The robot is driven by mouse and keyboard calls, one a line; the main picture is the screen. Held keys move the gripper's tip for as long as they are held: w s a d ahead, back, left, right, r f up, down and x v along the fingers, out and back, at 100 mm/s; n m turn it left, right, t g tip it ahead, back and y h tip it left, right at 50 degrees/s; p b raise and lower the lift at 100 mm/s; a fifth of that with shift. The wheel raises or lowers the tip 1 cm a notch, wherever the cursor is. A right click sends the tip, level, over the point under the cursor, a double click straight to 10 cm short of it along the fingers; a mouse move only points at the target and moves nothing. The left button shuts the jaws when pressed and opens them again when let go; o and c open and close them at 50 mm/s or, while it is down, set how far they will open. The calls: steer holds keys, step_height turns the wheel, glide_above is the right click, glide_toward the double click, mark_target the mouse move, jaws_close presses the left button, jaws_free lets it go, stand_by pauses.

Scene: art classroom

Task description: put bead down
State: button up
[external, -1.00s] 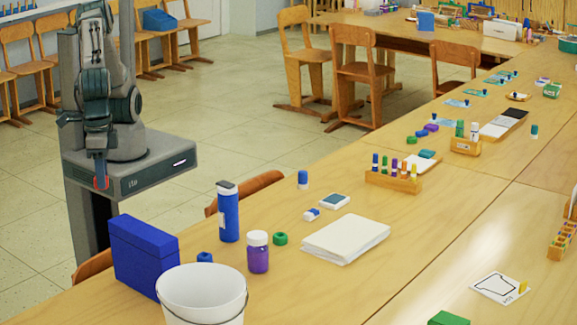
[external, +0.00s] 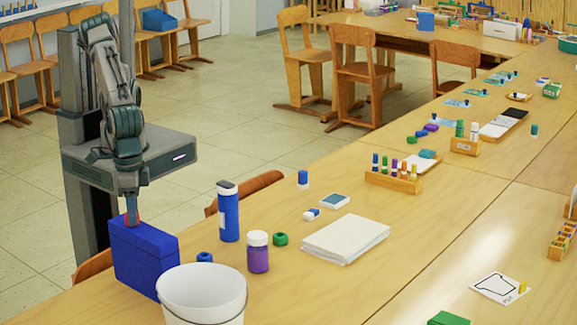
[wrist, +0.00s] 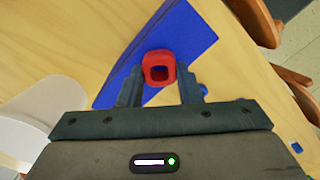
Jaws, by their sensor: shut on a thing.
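A red bead (wrist: 158,67) with a square hole is held between the fingertips of my gripper (wrist: 160,80) in the wrist view. The blue box also shows in the wrist view (wrist: 187,37), below the bead. I cannot tell whether the bead touches the box. A blue bead (external: 204,257) and a green bead (external: 280,239) lie on the table (external: 325,285).
A white bucket (external: 202,290) stands right in front of the blue box. A blue bottle (external: 228,213) and a purple jar (external: 258,254) stand to the right. A paper stack (external: 345,238) lies farther right. Chairs (external: 245,190) stand along the table's left edge.

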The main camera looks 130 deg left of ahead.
steer(key=shift+f, duration=0.2)
steer(key=o, duration=0.9)
steer(key=shift+o, duration=0.2)
